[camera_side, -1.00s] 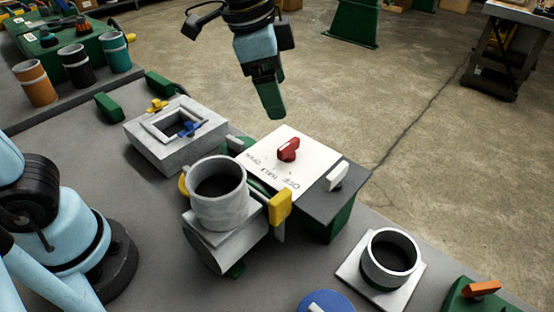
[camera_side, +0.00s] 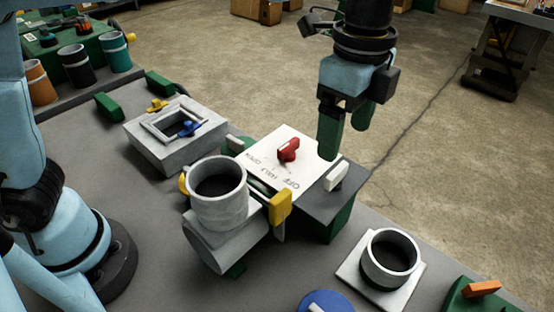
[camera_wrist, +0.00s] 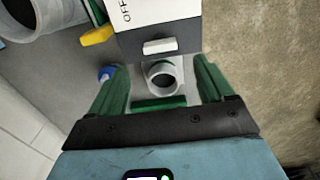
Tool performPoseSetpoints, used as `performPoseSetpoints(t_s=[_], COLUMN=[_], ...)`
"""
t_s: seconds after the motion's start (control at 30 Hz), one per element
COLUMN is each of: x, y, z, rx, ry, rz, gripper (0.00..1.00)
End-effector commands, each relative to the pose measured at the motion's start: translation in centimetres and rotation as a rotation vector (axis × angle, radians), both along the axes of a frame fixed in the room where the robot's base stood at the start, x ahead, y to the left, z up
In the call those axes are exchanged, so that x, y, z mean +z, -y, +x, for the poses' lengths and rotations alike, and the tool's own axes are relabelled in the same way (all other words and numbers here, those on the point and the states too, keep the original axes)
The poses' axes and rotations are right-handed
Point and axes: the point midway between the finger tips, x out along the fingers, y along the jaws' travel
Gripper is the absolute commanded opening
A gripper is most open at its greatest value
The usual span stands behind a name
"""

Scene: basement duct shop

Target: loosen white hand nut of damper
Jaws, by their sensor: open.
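The white hand nut (camera_side: 335,176) sticks up from the dark grey end of the damper's panel, beside the white plate (camera_side: 262,158) with lettering and a red knob (camera_side: 288,149). In the wrist view the white nut (camera_wrist: 160,46) shows as a short bar, roughly centred just beyond the fingertips. My gripper (camera_side: 346,138) is open and empty, its green fingers pointing down above and behind the nut, apart from it. In the wrist view my gripper (camera_wrist: 162,68) has its fingers wide apart, one to each side of the nut in the picture.
A yellow handle (camera_side: 280,206) stands just left of the nut, by a grey pipe tee (camera_side: 218,205). A round grey collar (camera_side: 390,258) on a square plate and a blue disc (camera_side: 326,302) lie in front. A grey box (camera_side: 176,135) stands at left.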

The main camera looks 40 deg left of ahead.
Motion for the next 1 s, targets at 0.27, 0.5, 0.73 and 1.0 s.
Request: performPoseSetpoints(t_s=[0.27, 0.5, 0.73, 1.0], x=[-4.5, -7.0, -7.7, -7.7], y=[0.0, 0.0, 0.0, 0.0], z=[0.0, 0.0, 0.0, 0.0], rx=[0.001, 0.001, 0.001, 0.001], ry=[0.000, 0.001, 0.001, 0.001], rz=[-0.001, -0.002, -0.002, -0.002], gripper=[0.81, 0.81, 0.81, 0.69])
